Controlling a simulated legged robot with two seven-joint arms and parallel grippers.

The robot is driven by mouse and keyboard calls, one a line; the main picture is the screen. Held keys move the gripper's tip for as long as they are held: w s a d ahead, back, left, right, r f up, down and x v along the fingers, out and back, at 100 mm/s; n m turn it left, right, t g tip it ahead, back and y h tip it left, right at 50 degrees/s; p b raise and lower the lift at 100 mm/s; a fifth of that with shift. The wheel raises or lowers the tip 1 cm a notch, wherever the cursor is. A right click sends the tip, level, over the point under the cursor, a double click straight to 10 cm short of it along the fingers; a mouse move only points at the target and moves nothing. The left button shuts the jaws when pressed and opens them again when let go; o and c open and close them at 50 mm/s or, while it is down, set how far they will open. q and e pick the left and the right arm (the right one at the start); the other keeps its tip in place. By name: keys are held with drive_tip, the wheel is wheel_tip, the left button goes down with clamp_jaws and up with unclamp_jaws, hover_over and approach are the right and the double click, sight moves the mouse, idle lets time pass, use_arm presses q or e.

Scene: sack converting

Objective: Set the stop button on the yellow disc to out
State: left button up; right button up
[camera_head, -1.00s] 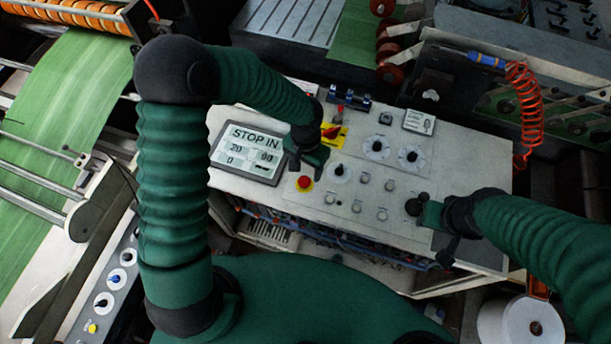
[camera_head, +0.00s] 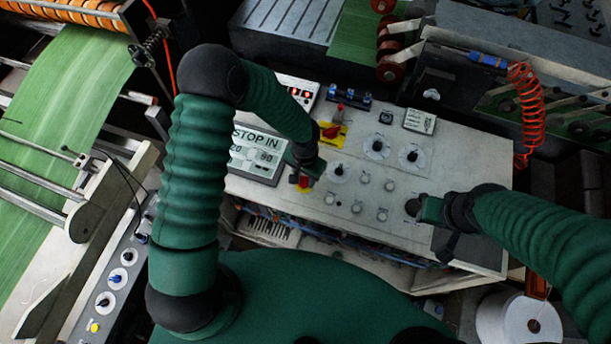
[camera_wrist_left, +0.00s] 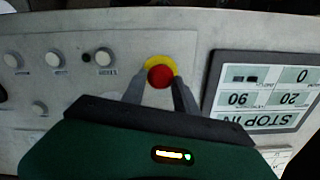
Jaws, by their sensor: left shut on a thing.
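The red stop button (camera_head: 304,183) sits on its yellow disc on the pale console. In the left wrist view the red button (camera_wrist_left: 161,76) stands between my two fingers, with the yellow disc (camera_wrist_left: 153,60) showing around its far side. My left gripper (camera_wrist_left: 158,84) is shut on the button; in the head view the gripper (camera_head: 303,177) partly hides it. The display (camera_head: 256,155) beside it reads STOP IN, partly covered by my arm in the head view. My right gripper (camera_head: 418,208) is over the right part of the console, its fingers unclear.
White knobs (camera_head: 365,178) stand close to the right of the button. A red switch on a yellow plate (camera_head: 332,134) is behind it. Dials (camera_head: 376,148) and a small labelled plate (camera_head: 419,121) lie farther back. Green web (camera_head: 60,120) runs at the left.

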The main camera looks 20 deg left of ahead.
use_arm(q)
drive_tip(key=shift+s+a, duration=0.1)
drive_tip(key=shift+a, duration=0.05)
clamp_jaws()
use_arm(e)
drive_tip(key=shift+a, duration=0.25)
drive_tip(key=shift+d, duration=0.2)
drive_tip(key=shift+a, duration=0.1)
use_arm(q)
drive_tip(key=shift+r, duration=0.55)
drive_tip(key=o, duration=0.6)
unclamp_jaws()
drive_tip(key=o, duration=0.4)
use_arm(e)
drive_tip(key=shift+s+r, duration=0.2)
drive_tip(key=shift+s, duration=0.05)
